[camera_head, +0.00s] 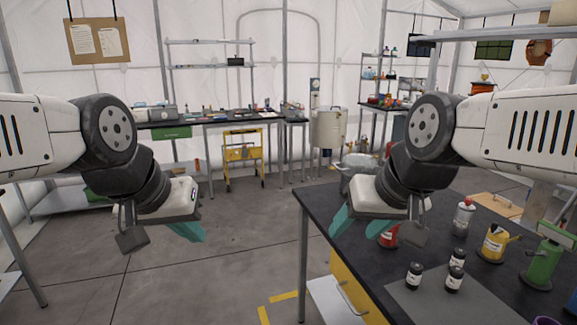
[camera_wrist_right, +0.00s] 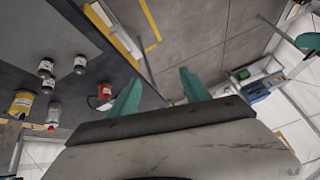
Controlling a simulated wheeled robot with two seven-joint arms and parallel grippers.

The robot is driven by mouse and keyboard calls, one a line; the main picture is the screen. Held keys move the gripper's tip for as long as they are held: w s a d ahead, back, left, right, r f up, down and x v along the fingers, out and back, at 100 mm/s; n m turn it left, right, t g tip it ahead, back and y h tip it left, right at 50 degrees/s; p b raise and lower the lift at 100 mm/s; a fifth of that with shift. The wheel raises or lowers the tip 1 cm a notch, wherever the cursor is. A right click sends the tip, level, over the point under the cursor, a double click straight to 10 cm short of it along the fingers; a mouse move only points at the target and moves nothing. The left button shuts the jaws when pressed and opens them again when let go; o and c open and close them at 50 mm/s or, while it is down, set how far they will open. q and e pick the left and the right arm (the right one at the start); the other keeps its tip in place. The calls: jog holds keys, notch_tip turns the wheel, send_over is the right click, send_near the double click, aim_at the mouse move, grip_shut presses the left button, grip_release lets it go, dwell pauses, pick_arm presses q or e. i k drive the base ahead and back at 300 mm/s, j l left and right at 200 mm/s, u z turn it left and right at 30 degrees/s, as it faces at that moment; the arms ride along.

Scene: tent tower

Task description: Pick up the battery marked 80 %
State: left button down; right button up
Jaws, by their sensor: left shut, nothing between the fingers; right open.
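Three small black batteries with pale labels stand upright on a grey mat (camera_head: 450,302) on the dark table: a left one (camera_head: 414,275), a back one (camera_head: 457,258) and a front one (camera_head: 454,279). Their markings are too small to read. They also show in the right wrist view, one of them at the left (camera_wrist_right: 80,64). My right gripper (camera_head: 362,222) is open and empty, with teal fingers, above the table's left edge, left of the batteries and apart from them. It also shows in the right wrist view (camera_wrist_right: 160,92). My left gripper (camera_head: 188,231) is shut and empty over the floor.
A red can (camera_head: 388,236), a grey-white bottle (camera_head: 464,217), a yellow can (camera_head: 494,243) and a green device (camera_head: 545,258) stand on the table (camera_head: 330,205) around the batteries. A wooden board (camera_head: 495,204) lies behind. Open floor is left of the table.

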aim_at(459, 255)
jog(key=z, duration=1.55)
jog(key=i+j+u, duration=0.1)
jog(key=j, duration=0.2)
jog(key=i+j+u, duration=0.1)
jog(key=j, duration=0.2)
